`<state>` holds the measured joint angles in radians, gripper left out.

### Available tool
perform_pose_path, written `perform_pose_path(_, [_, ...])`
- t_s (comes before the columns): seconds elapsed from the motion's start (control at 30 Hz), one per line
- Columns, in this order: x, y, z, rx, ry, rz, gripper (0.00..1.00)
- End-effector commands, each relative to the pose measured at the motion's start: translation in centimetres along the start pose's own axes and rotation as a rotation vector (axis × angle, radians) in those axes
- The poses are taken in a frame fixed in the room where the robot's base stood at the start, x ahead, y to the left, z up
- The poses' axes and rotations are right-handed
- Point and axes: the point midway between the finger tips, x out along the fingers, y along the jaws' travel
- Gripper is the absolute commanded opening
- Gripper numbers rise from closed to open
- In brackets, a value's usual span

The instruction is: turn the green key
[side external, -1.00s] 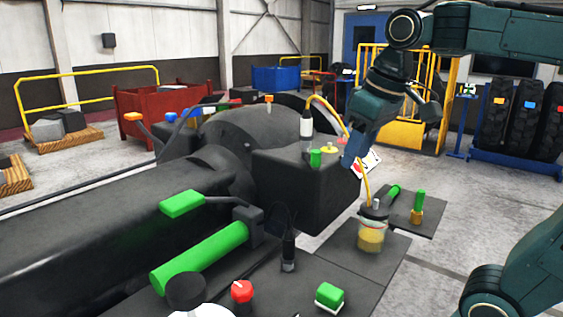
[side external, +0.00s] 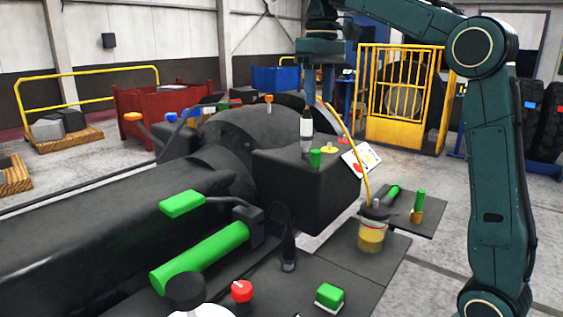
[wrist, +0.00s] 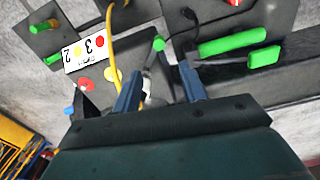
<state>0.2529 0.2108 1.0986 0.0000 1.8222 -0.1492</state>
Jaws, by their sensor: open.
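Several green parts show, and I cannot tell for sure which one is the key. A small upright green piece (side external: 316,158) stands on top of the black block (side external: 300,195); a green-topped piece (wrist: 158,44) also shows ahead of the fingers in the wrist view. My gripper (side external: 319,98) points down above the block, open, with its fingers apart. In the wrist view my gripper (wrist: 162,82) has nothing clearly held between its fingers. A black-and-white cylinder (side external: 307,124) stands beside the green piece, below the fingers. The key's slot is too small to make out.
A yellow hose (side external: 360,170) arches close to the block beside a numbered white tag (side external: 361,158). A yellow knob (side external: 328,149) stands beside the green piece. A long green handle (side external: 200,258), a green lever (side external: 182,204) and a red knob (side external: 241,290) lie nearer the camera.

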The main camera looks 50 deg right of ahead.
Motion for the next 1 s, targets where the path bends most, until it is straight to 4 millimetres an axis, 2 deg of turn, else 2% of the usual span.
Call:
perform_pose_path(0.57, [0.6,0.3,-0.4,0.002,-0.011,-0.002,0.43])
perform_pose_path(1.0, [4.2,0.2,-0.3,0.001,-0.012,-0.002,0.43])
